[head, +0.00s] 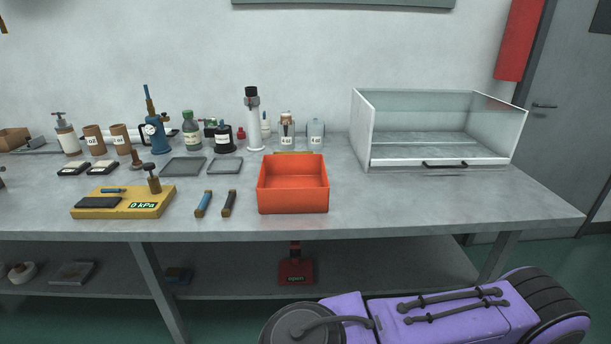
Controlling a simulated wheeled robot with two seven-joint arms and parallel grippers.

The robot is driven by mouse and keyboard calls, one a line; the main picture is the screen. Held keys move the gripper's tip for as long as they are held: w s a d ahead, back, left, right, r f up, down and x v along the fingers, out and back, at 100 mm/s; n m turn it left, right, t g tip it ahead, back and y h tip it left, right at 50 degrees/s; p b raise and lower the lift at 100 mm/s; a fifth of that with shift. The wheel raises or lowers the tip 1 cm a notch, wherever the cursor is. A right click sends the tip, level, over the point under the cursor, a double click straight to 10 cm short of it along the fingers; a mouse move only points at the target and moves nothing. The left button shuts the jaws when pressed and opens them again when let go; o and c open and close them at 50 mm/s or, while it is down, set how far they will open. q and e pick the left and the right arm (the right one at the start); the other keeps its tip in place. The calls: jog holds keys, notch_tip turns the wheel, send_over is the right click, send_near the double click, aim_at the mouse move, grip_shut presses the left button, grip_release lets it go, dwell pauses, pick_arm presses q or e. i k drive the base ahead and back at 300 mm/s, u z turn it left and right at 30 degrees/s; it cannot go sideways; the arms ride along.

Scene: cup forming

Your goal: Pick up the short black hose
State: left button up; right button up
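A short black hose (229,204) with brownish ends lies on the bench top, just left of the orange bin (293,192). A similar short blue hose (203,204) with dark ends lies close beside it on the left, apart from it. Both point roughly away from me. Neither of my grippers shows in the head view. A purple link, apparently of my own arm, crosses the lower right in front of the bench, well away from the hoses.
A yellow gauge board (161,198) reading 0 kPa sits left of the hoses. Grey trays (184,167), bottles and a blue pump (156,135) stand behind. A clear-walled white case (440,161) stands at the right. The front right bench top is clear.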

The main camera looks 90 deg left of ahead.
aim_at(232, 193)
jog(key=u, duration=2.6)
